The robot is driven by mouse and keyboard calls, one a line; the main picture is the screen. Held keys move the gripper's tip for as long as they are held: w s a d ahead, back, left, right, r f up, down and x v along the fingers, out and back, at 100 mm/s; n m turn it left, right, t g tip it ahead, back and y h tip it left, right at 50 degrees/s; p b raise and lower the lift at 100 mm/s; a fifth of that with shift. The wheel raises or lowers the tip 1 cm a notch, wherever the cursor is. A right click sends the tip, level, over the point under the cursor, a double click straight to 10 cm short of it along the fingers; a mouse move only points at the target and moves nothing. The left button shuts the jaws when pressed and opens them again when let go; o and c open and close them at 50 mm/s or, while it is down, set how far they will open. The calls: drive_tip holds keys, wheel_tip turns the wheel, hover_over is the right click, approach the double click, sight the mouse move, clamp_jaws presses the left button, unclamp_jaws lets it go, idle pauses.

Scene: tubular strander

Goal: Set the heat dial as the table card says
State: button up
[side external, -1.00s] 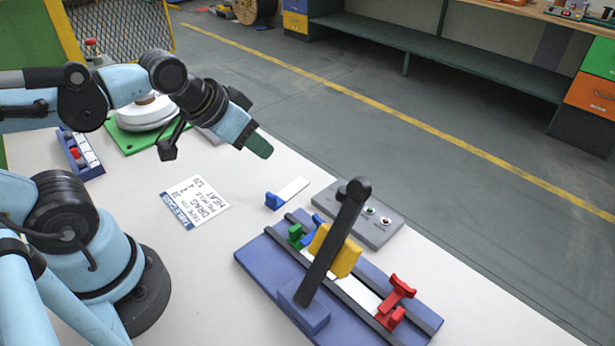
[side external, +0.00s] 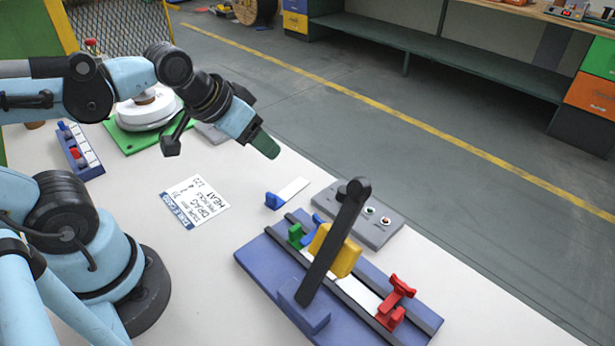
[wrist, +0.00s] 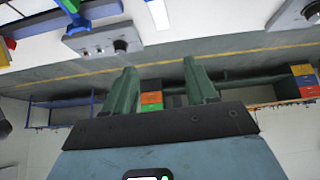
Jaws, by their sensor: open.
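The white table card (side external: 195,202) lies flat on the table between my arm's base and the blue fixture. It bears words including HEAT and DRAG, but its figures are too small to read surely. A grey control box (side external: 375,228) stands behind the blue fixture, with small indicators on top; the upright black lever partly hides its left end. In the wrist view the grey box (wrist: 92,48) shows a black dial (wrist: 121,45); I cannot read its setting. My gripper (side external: 265,147) is open and empty, in the air left of the box. Its green fingers (wrist: 160,85) are apart.
A blue fixture (side external: 262,262) with a yellow block (side external: 345,262), red clamp (side external: 396,297) and tall black lever (side external: 333,240) stands in front of the box. A blue slider block (side external: 80,155) and white round stack (side external: 150,115) stand at left. Table between card and fixture is clear.

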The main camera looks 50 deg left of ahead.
drive_tip(key=w+d+r+n+g, duration=0.3)
drive_tip(key=w+d+n+g, duration=0.15)
drive_tip(key=w, duration=0.35)
drive_tip(key=n+g, duration=0.2)
drive_tip(key=g, duration=0.1)
approach(344, 193)
drive_tip(key=shift+t, duration=0.25)
drive_tip(key=f, duration=0.8)
drive_tip(key=shift+w+a+f, duration=0.3)
drive_tip(key=shift+a+f, duration=0.05)
clamp_jaws()
